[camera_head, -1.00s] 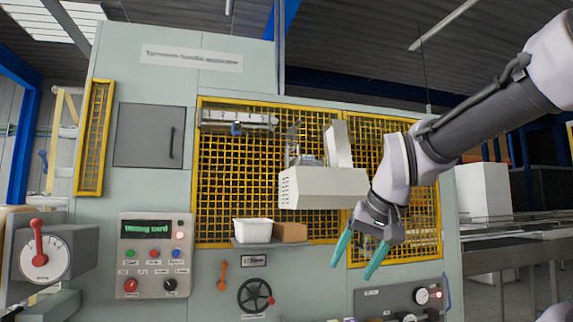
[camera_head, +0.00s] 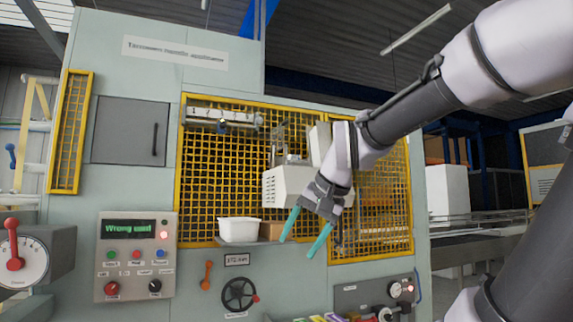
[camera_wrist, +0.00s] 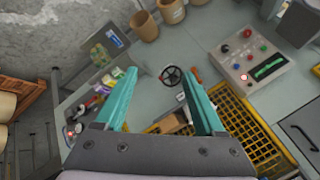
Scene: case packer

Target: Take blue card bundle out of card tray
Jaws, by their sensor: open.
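Several small coloured pieces, which look like the card bundles (camera_head: 333,318), show at the bottom edge of the head view, cut off by the frame. They also show as a small coloured row (camera_wrist: 90,103) at left in the wrist view. I cannot make out which one is the blue card bundle, and the card tray's outline is not clear. My gripper (camera_head: 307,240) has teal fingers, which are apart and empty. It hangs in front of the yellow mesh guard, above the coloured row and clear of it. In the wrist view the fingers (camera_wrist: 163,95) point toward the machine front.
A white bin (camera_head: 239,231) and a cardboard box (camera_head: 272,231) sit on a small shelf. A knob panel (camera_head: 374,293) stands at lower right.

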